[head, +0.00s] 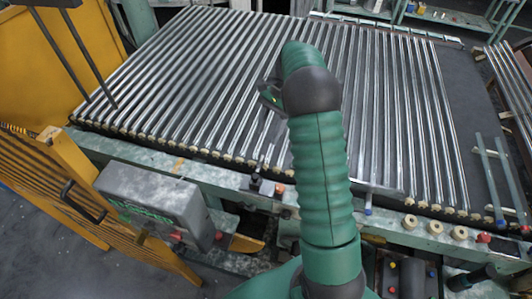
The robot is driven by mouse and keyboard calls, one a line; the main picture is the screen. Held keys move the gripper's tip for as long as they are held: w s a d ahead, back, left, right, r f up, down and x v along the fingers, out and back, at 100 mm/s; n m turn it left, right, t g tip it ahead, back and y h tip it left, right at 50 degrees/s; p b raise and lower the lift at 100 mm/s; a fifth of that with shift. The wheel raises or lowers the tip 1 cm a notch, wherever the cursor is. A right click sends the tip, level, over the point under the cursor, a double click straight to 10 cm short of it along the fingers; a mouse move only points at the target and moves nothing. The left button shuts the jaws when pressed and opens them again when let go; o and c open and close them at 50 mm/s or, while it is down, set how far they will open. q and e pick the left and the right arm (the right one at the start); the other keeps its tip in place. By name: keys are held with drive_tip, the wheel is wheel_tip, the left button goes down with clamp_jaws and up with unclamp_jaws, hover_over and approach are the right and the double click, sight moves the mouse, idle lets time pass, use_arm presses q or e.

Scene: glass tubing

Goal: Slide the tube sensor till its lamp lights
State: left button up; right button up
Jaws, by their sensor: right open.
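My right arm rises from the bottom middle, and its right gripper (270,98) shows small and dark at the left of the wrist, over the glass tubes (215,85). It is open, and I see nothing held in it. A small dark fitting with an upright pin (255,183) stands on the front rail, left of my arm; it may be the tube sensor, but I cannot tell. A small green spot shows beside the gripper; I cannot tell whether it is a lamp. My left gripper is not in view.
The tubes lie in a sloping row across the bed. The front rail (140,150) carries several round tan knobs (435,228) at right. A grey box (150,200) and an orange gate with a black handle (82,202) stand at front left. My arm hides part of the rail.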

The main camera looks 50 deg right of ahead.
drive_tip(key=n, duration=0.1)
drive_tip(key=p, duration=0.4)
approach(255, 175)
drive_tip(key=x, duration=0.7)
drive_tip(key=shift+s+a+f, duration=0.1)
drive_tip(key=shift+a, duration=0.1)
drive_tip(key=shift+f, duration=0.5)
drive_tip(key=shift+d, duration=0.1)
drive_tip(key=c, duration=0.9)
clamp_jaws()
